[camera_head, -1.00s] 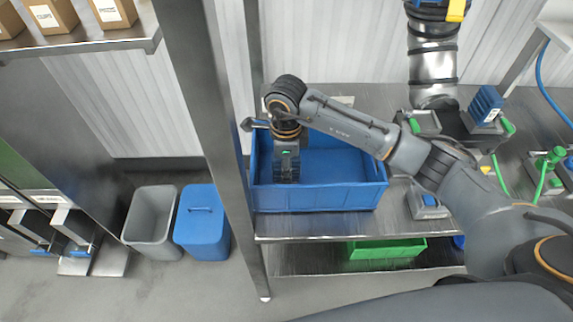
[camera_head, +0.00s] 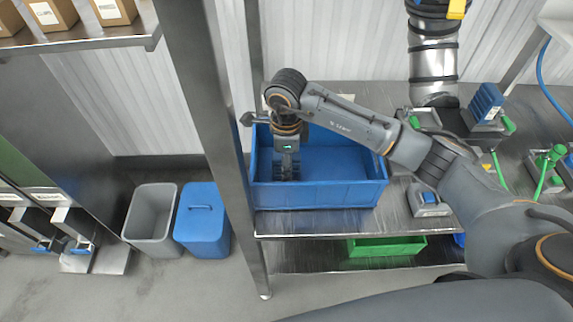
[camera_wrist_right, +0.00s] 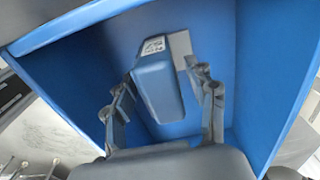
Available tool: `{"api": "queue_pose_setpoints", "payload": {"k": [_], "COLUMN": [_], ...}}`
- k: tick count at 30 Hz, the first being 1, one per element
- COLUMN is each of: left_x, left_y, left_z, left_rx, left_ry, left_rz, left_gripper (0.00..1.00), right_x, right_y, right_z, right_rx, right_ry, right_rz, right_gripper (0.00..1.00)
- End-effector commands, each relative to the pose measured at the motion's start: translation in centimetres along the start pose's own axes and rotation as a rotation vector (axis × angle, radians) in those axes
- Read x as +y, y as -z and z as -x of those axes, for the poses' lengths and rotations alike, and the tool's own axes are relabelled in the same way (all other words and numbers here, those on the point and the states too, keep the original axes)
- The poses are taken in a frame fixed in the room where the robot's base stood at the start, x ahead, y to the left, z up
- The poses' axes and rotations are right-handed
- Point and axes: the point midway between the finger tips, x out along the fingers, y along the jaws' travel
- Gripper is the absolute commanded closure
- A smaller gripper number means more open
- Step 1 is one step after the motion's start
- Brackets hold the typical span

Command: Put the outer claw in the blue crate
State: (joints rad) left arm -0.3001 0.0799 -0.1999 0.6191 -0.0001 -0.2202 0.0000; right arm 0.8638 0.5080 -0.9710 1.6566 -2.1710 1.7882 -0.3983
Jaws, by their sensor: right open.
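The blue crate (camera_head: 335,195) stands on the metal table in the middle of the head view. Its blue walls also fill much of the right wrist view (camera_wrist_right: 275,60). My right gripper (camera_head: 286,172) points down inside the crate, near its left end. In the right wrist view my right gripper (camera_wrist_right: 160,82) is open, its fingers apart on either side of a blue block with a white label and a grey plate, apparently the outer claw (camera_wrist_right: 160,95). The block is inside the crate. I cannot tell whether a finger touches it. The head view hides it behind my gripper.
A similar blue labelled block (camera_head: 487,104) stands on the table at the right, near green-handled tools (camera_head: 547,170). A metal post (camera_head: 215,110) rises close left of the crate. A green crate (camera_head: 385,248) is on the shelf below. The crate's right half is clear.

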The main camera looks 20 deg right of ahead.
Motion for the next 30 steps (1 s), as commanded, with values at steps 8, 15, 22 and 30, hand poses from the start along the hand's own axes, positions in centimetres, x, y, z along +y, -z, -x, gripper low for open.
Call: {"api": "queue_pose_setpoints", "payload": {"k": [8, 15, 22, 30], "left_x": [0.1, 0.1, 0.1, 0.1], "left_y": [-0.2, -0.3, -0.3, -0.2], "left_z": [-2.1, -3.0, -3.1, -3.1], "left_rx": [0.000, 0.000, 0.001, 0.001], "left_ry": [0.000, 0.000, 0.000, 0.000], "left_rz": [0.000, 0.000, 0.000, 0.000], "left_gripper": [0.44, 0.44, 0.44, 0.44], "right_x": [-0.1, -0.1, 0.0, 0.0], "right_y": [0.0, 0.0, 0.0, 0.0], "right_z": [5.8, 9.7, 10.9, 10.8], "right_rx": [-0.002, 0.001, 0.001, 0.001], "right_ry": [0.007, 0.003, 0.001, 0.000], "right_rz": [0.001, 0.000, 0.000, 0.000], "right_gripper": [0.44, 0.44, 0.44, 0.44]}}
